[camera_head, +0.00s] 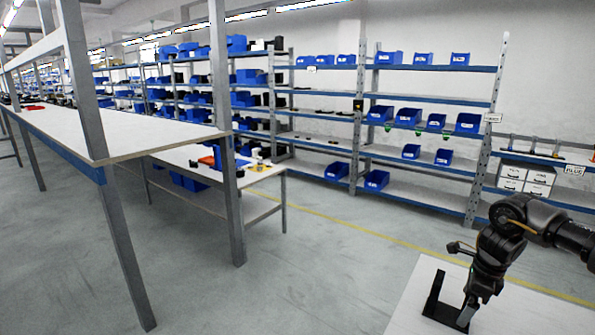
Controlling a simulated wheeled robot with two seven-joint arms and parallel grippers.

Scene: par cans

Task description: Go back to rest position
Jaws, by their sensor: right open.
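My right arm comes in from the right edge. My right gripper (447,311) is black, points down and has its fingers spread apart, with nothing seen between them. It is over the corner of a white table (535,315) at the lower right. I cannot tell whether the fingertips touch its top. My left gripper is out of view.
Shelves (330,147) with blue bins (376,180) stand along the back wall. White boxes (526,178) sit on the right shelf. A grey-framed workbench (130,138) is at the left. The grey floor between is clear.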

